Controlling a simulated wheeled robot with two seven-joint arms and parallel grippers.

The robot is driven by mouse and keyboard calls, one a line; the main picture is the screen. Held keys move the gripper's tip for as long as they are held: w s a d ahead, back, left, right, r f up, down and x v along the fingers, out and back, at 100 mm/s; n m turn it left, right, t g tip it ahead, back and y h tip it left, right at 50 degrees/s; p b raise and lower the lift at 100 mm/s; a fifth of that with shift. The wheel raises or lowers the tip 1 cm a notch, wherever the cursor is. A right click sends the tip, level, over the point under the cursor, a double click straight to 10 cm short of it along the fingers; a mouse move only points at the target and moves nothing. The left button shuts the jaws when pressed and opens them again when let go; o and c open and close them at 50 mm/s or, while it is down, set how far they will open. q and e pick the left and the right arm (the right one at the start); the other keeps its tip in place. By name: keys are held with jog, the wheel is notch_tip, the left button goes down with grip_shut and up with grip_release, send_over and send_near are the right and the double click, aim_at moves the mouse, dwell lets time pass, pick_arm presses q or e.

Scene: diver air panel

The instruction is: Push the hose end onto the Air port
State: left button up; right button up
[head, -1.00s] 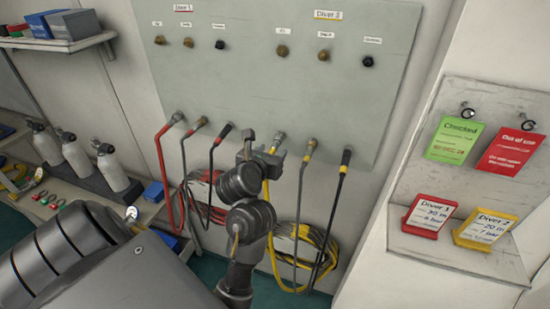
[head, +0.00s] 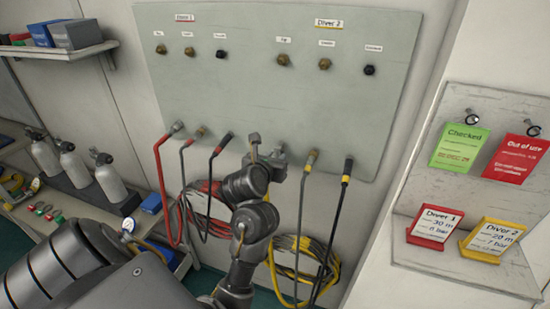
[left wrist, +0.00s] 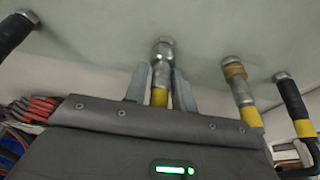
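The grey panel (head: 245,100) carries two groups of ports under Diver 1 and Diver 2 labels. The leftmost Diver 2 port (head: 283,59) is brass and its small label seems to read Air; a similar port (head: 161,48) is leftmost under Diver 1. My left gripper (head: 267,152) is at the panel's lower edge, below the Diver 2 ports. In the left wrist view its fingers (left wrist: 160,88) stand either side of a silver hose end (left wrist: 162,55) with a yellow band, with narrow gaps seeming to show. The gripper largely hides this hose end in the head view. My right gripper is out of view.
A brass-collared hose end (head: 310,160) and a black one (head: 347,167) hang just right of my gripper. Several Diver 1 hose ends, including a red hose (head: 160,165), hang left. A tag board (head: 455,265) stands right. The panel between ports and hose ends is clear.

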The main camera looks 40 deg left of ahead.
pick_arm(q)
jog(key=shift+r, duration=0.1)
grip_shut()
jog(key=shift+s+d, duration=0.15)
jog(key=shift+s, duration=0.3)
jog(key=shift+s+r, duration=0.1)
jog(key=shift+s, duration=0.15)
jog(key=shift+s+d, duration=0.2)
jog(key=shift+s, duration=0.05)
jog(key=shift+s+d+p, duration=0.15)
jog(key=shift+s+p, duration=0.2)
jog(key=shift+s, duration=0.1)
jog(key=shift+s+d, duration=0.25)
jog(key=shift+s, duration=0.45)
jog(key=shift+s+d+p, duration=0.3)
jog(key=shift+s+p, duration=0.55)
jog(key=shift+s+d+p, duration=0.25)
jog(key=shift+s+p, duration=0.55)
jog(key=shift+s, duration=0.05)
